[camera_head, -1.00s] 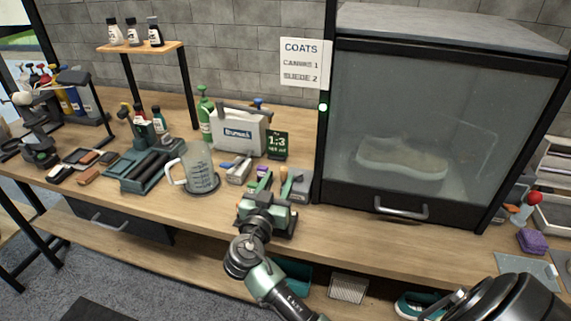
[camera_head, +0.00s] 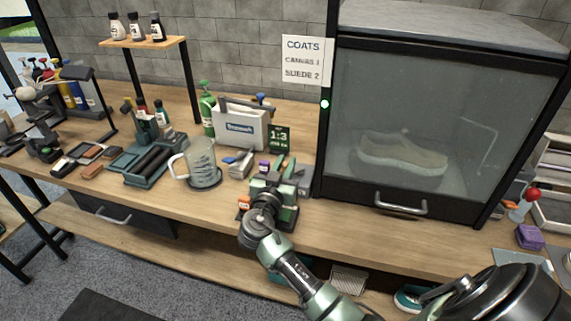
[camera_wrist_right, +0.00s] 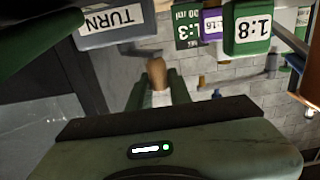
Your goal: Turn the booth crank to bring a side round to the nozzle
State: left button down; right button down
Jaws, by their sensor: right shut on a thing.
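The booth (camera_head: 350,110) stands at the right of the bench with its clear front closed. A pale sneaker (camera_head: 402,152) sits inside, side-on, and a thin nozzle pipe (camera_head: 464,124) shows faintly to its right. The crank's grey box (camera_head: 305,181) is left of the booth; in the right wrist view its TURN label (camera_wrist_right: 113,18) appears upside down. My right gripper (camera_head: 274,181) is at the box's left side, shut on the crank's wooden knob (camera_wrist_right: 157,74), which shows between the fingers in the wrist view. The head view hides the knob. My left gripper is not in view.
A measuring jug (camera_head: 202,163), a grey caddy (camera_head: 241,124) and a green 1:3 sign (camera_head: 279,138) stand left of and behind my gripper. A COATS sign (camera_head: 303,61) hangs by the booth. The bench front below the booth is clear.

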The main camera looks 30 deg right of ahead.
aim_at(297, 170)
jog(key=shift+s+f, duration=0.1)
jog(key=shift+s+n+t+y+b, duration=0.2)
jog(key=shift+s+n+t+y, duration=0.1)
jog(key=shift+n+t+y, duration=0.4)
jog(key=shift+s+n+t+y+b, duration=0.25)
jog(key=shift+n+t+y, duration=0.35)
jog(key=shift+t+y, duration=0.15)
jog(key=shift+s+d+n+t+y, duration=0.15)
jog(key=shift+s+n+t+y, duration=0.2)
jog(key=shift+n+t+y, duration=0.55)
jog(key=n+y, duration=0.1)
jog(key=y, duration=0.1)
jog(key=s+n+t+y+p, duration=0.1)
jog(key=y, duration=0.1)
jog(key=shift+d+r, duration=0.2)
jog(key=shift+s+d+n+t+y+p, duration=0.2)
jog(key=shift+n+y+p, duration=0.4)
jog(key=shift+y, duration=0.3)
jog(key=shift+s+d+n+t+y+p, duration=0.15)
jog(key=shift+n+y+p, duration=0.35)
jog(key=shift+n+y, duration=0.3)
jog(key=shift+a+f+y, duration=0.1)
jog(key=shift+y, duration=0.15)
jog(key=c, duration=1.3)
grip_release()
